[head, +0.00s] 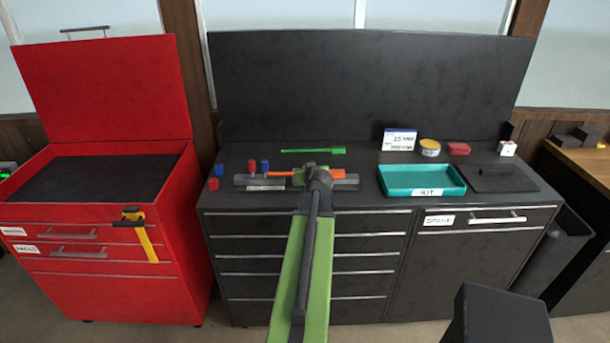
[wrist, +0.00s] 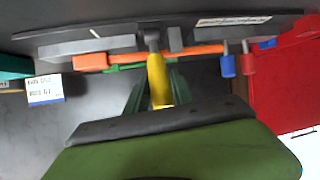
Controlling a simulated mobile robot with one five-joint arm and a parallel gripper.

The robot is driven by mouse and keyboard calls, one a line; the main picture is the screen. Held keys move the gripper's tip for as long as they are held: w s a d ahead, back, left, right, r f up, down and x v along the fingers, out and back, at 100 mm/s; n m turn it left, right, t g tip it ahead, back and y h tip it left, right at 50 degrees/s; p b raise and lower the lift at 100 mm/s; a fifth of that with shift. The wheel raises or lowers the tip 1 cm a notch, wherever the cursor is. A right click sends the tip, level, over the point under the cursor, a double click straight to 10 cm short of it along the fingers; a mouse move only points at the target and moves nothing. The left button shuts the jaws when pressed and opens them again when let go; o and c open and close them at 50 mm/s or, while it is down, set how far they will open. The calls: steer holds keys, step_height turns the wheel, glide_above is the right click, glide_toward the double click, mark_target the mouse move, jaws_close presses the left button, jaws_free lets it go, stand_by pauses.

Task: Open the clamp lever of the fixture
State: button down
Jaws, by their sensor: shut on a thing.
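The fixture (head: 265,183) is a low grey rail with a label on its front, on the black workbench; it also shows in the wrist view (wrist: 90,47). An orange bar (wrist: 205,51) lies along it, partly visible in the head view (head: 297,176). The clamp lever (wrist: 156,72) has a yellow handle and a dark grey pivot, and points from the fixture toward my wrist. My gripper (head: 318,172) is at the fixture, with its green fingers either side of the yellow handle, shut on it. In the head view my gripper hides the lever.
Small red and blue pieces (head: 219,170) stand left of the fixture. A green tool (head: 313,150) lies behind. A teal KIT tray (head: 420,193), a label card (head: 398,140) and a yellow tin (head: 429,147) are to the right. A red tool cart (head: 100,285) stands left of the bench.

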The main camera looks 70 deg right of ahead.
steer(key=c, duration=1.1)
jaws_free()
steer(key=shift+s, duration=0.2)
